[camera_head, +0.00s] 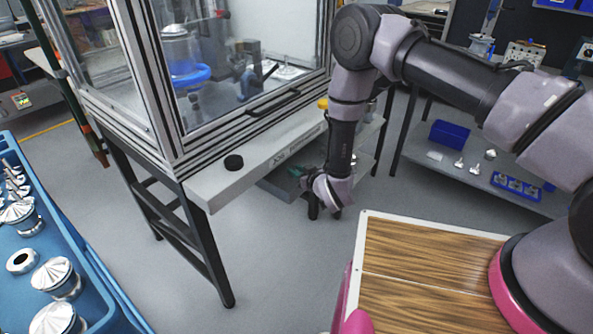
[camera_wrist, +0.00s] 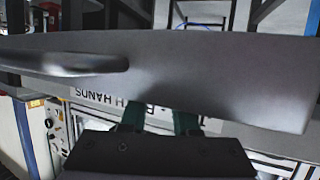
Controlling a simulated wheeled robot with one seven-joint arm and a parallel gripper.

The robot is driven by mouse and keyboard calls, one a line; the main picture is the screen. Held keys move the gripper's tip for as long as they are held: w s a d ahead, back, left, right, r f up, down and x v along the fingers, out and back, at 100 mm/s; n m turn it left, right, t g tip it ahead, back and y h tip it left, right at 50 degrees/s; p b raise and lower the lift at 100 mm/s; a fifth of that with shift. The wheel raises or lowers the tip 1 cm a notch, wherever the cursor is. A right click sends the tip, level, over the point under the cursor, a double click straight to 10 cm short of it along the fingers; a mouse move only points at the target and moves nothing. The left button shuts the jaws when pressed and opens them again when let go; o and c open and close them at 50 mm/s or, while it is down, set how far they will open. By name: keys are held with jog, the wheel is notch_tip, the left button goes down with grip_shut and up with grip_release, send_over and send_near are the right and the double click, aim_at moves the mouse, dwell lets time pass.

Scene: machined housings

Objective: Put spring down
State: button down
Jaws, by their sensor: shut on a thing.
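My gripper (camera_head: 305,178) is at the end of my lowered arm, just in front of the workstation's shelf edge in the head view. I cannot tell whether that shape is the spring. No coil shape can be made out in either view, and the held thing is too small or hidden in the head view.
A glazed machine cabinet (camera_head: 160,110) has a pale front ledge (camera_head: 240,178) carrying a black round knob (camera_head: 233,162). A blue tray (camera_head: 95,275) of metal parts is at left. A grey shelf (camera_head: 470,172) at right holds a blue bin (camera_head: 449,134) and small parts. Floor between is clear.

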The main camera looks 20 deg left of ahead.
jog(key=c, duration=0.7)
grip_release()
jog(key=shift+o, duration=0.2)
